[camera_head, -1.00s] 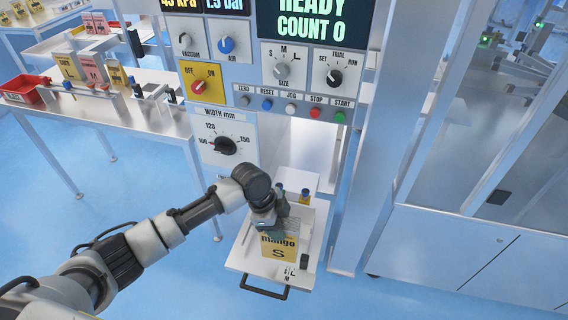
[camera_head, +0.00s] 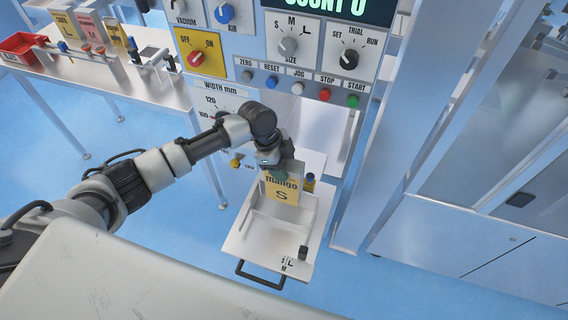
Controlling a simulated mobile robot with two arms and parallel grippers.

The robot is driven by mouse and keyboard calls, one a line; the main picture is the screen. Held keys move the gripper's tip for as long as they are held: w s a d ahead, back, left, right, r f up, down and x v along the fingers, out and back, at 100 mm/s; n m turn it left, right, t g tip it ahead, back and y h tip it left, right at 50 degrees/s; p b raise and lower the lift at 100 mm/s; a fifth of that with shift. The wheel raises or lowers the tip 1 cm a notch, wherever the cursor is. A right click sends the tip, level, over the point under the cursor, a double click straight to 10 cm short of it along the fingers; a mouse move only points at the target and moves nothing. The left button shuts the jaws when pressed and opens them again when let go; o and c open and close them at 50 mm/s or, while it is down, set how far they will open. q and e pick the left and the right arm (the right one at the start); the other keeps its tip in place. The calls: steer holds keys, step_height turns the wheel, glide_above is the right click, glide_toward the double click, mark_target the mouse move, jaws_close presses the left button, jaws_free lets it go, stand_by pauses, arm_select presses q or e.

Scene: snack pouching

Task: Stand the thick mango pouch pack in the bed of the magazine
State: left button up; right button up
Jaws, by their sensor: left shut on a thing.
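The mango pouch pack (camera_head: 284,191) is yellow with a grey top, marked "mango" and "S". My left gripper (camera_head: 281,170) is shut on its top edge, and the pack hangs roughly upright. The magazine (camera_head: 238,243) is a white pulled-out tray with low upright walls and a black front handle. The pack shows over the back part of its bed (camera_head: 278,232); I cannot tell whether its bottom touches the bed. The bare bed shows in front of the pack. My right gripper is not in view.
A black knob (camera_head: 303,252) with S, M, L marks sits at the tray's front right. A dark bottle-like part with a yellow base (camera_head: 309,183) stands right of the pack. The machine's control panel (camera_head: 293,70) rises behind. A side table (camera_head: 160,90) holds other packs and a red bin (camera_head: 22,45).

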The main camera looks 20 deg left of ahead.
mark_target(284, 188)
arm_select(q)
steer(key=f+b, duration=0.1)
steer(key=f, duration=0.1)
steer(key=f+b, duration=0.4)
steer(key=f, duration=0.1)
steer(key=shift+w, duration=0.3)
step_height(284, 188, down, 3)
steer(key=shift+f+b, duration=0.15)
steer(key=shift+b, duration=1)
steer(key=shift+f+b, duration=0.4)
steer(key=shift+f, duration=0.2)
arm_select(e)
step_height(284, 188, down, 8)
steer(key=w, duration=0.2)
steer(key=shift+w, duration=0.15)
arm_select(q)
steer(key=shift+f, duration=0.25)
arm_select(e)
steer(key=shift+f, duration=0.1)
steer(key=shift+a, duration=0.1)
arm_select(q)
steer(key=o, duration=1)
